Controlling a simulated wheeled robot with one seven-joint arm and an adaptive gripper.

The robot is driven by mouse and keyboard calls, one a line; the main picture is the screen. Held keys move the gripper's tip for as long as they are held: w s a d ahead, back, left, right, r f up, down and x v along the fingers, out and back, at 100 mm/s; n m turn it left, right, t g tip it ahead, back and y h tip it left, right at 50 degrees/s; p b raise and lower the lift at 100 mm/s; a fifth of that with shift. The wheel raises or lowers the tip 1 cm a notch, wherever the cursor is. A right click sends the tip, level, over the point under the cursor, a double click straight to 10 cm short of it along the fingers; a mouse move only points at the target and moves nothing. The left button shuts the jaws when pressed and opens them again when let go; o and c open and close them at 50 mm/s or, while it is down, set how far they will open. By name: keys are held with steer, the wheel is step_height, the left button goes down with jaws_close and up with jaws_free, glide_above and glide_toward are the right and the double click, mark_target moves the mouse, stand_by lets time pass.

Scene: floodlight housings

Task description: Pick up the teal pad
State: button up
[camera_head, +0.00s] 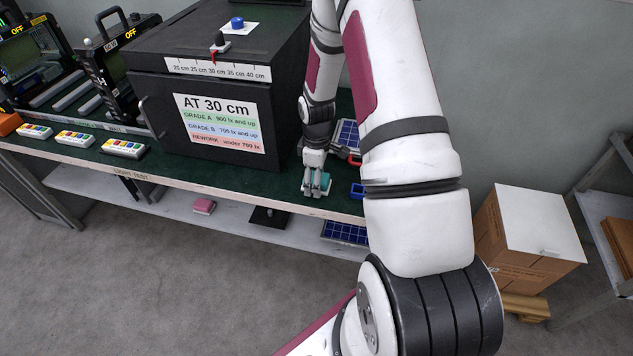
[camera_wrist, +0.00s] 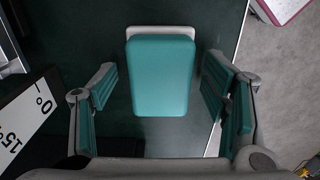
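The teal pad (camera_wrist: 160,75) is a rounded block with a white part showing at its far edge. It lies on the dark green bench top (camera_wrist: 227,18), close to the bench's edge. My gripper (camera_wrist: 158,95) is open, one finger on each side of the pad, with visible gaps on both sides. Contact is not visible. In the head view, my gripper (camera_head: 316,188) is low over the bench, right of the black test box (camera_head: 160,85). There it covers most of the pad, and only a bit of teal shows.
A solar panel (camera_head: 346,132) and a small blue item (camera_head: 357,190) are right of my gripper. A pink block (camera_head: 204,206) is on the lower shelf. A white strip with printed numbers (camera_wrist: 22,122) is left in the wrist view. Cardboard boxes (camera_head: 515,265) stand at right.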

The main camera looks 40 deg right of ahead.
steer(key=c, duration=1)
steer(key=shift+o, duration=0.2)
steer(key=shift+r, duration=0.45)
steer(key=r, duration=0.3)
steer(key=shift+s, duration=0.2)
steer(key=s+a+r, duration=0.1)
steer(key=s+a, duration=0.3)
steer(key=s, duration=1.1)
steer(key=shift+a, duration=0.2)
